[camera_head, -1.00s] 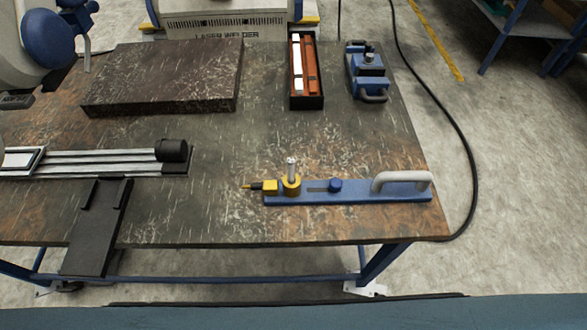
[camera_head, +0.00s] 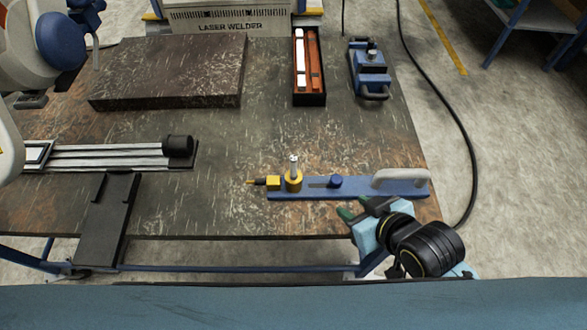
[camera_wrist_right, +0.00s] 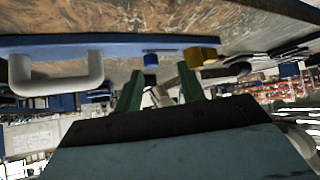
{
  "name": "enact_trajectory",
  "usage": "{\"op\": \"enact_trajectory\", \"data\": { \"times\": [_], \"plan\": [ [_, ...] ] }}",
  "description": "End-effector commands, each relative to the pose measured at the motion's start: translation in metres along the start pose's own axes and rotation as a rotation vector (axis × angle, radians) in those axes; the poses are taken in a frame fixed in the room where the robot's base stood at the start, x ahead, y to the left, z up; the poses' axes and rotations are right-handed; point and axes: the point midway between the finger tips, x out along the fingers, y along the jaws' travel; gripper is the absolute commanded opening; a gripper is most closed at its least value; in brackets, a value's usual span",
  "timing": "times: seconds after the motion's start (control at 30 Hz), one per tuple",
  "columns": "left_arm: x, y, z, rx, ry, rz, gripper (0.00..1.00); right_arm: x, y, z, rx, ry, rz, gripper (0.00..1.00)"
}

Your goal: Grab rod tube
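A short silver rod tube (camera_head: 293,162) stands upright in a yellow ring holder (camera_head: 293,182) on a long blue base plate (camera_head: 310,194). The plate lies near the table's front edge and has a white handle (camera_head: 400,180) at its right end. My right gripper (camera_head: 355,208) is at the front edge, right of the rod and just in front of the plate. In the right wrist view its green fingers (camera_wrist_right: 160,90) are apart with nothing between them. That view shows the plate, handle and a yellow block; the rod is not clear there.
A dark slab (camera_head: 170,72) lies at the back left. A black box (camera_head: 309,98) with red and white contents and a blue device (camera_head: 371,75) stand at the back right. A rail (camera_head: 110,158) lies at left. The table's middle is clear.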

Motion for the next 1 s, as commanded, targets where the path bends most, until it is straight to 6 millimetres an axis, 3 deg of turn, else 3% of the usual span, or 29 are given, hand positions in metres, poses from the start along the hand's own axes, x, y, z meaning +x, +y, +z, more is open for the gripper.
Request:
{"op": "enact_trajectory", "data": {
  "times": [0.2,0.43,0.8,1.0],
  "plan": [
    [-0.001,-0.001,0.000,-0.001,-0.001,-0.001,0.49,0.008,-0.027,-0.040,-0.088,0.232,-0.116,0.40],
    [-0.001,-0.001,0.001,-0.001,-0.001,-0.001,0.49,0.011,-0.041,-0.057,-0.113,0.347,-0.179,0.40],
    [0.007,-0.001,0.001,-0.001,-0.001,-0.001,0.49,0.070,-0.054,-0.079,-0.111,0.353,-0.181,0.40],
    [0.009,-0.001,0.001,-0.001,0.000,-0.001,0.49,0.084,-0.058,-0.084,-0.113,0.352,-0.181,0.40]
  ]
}}
